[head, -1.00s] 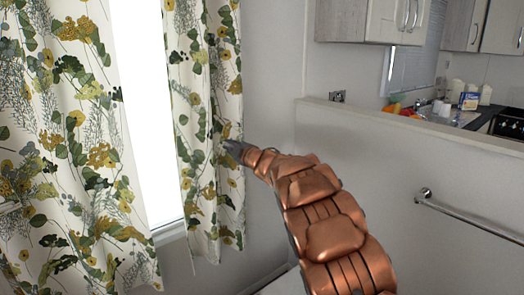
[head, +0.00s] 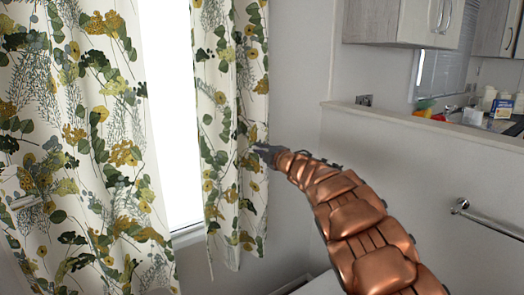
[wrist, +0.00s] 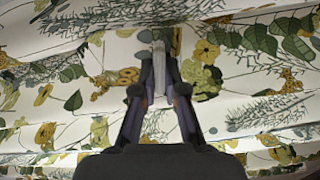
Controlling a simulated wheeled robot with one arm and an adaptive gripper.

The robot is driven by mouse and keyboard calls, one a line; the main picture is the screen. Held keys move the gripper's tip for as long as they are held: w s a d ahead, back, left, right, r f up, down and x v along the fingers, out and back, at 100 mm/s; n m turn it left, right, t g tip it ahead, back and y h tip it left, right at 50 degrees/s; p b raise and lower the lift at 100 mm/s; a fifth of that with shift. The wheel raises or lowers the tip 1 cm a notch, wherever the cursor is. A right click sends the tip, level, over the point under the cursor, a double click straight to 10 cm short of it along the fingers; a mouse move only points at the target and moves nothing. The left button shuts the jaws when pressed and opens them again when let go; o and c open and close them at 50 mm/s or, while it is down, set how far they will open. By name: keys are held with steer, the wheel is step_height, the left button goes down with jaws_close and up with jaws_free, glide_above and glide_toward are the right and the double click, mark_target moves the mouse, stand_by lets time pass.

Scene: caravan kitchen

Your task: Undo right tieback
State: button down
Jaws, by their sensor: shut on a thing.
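The right curtain (head: 222,110), white with a green and yellow leaf print, hangs at the right side of the bright window. My gripper (head: 262,152) reaches its right edge at mid-height in the head view. In the wrist view my gripper (wrist: 160,62) is shut on a narrow pale grey-white strip (wrist: 158,75), which looks like the right tieback. The curtain's folds (wrist: 210,60) fill the view behind it. In the head view my gripper's tip hides the tieback.
The left curtain (head: 80,120) hangs at the left, with a pale strip (head: 25,202) low on it. A half wall (head: 400,170) with a metal rail (head: 490,222) stands at the right. Wall cupboards (head: 400,20) hang above. A counter with small items is behind.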

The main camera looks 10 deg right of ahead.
steer(key=shift+f, duration=0.1)
steer(key=c, duration=1.2)
jaws_free()
steer(key=shift+s, duration=0.1)
steer(key=shift+d, duration=0.1)
steer(key=v, duration=1.2)
